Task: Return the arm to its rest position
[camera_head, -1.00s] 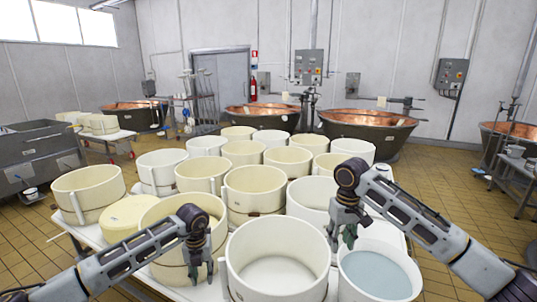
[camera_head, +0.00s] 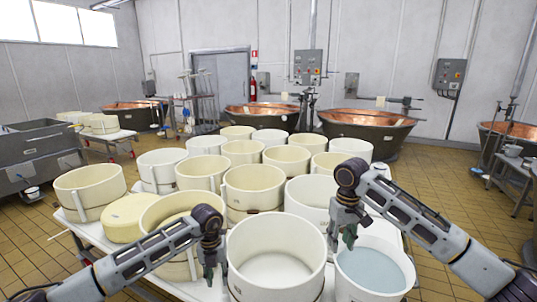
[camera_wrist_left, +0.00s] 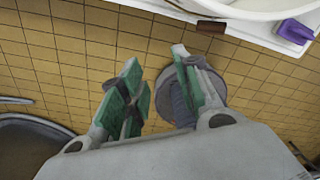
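My left arm comes in from the left in the head view, with its gripper (camera_head: 209,272) hanging down in front of the cream moulds, just left of the front white tub (camera_head: 277,262). In the left wrist view the left gripper (camera_wrist_left: 157,80) has its two green-padded fingers apart, with nothing between them and tiled floor beyond. My right arm comes in from the right. Its gripper (camera_head: 342,238) hangs down by the near rim of a white tub, beside the tub of pale liquid (camera_head: 374,272). Its finger gap is too small to make out.
A white table (camera_head: 92,236) full of round cream and white moulds stands close in front. Its edge shows in the left wrist view with a purple item (camera_wrist_left: 296,31) on it. Copper vats (camera_head: 366,125) stand along the back wall.

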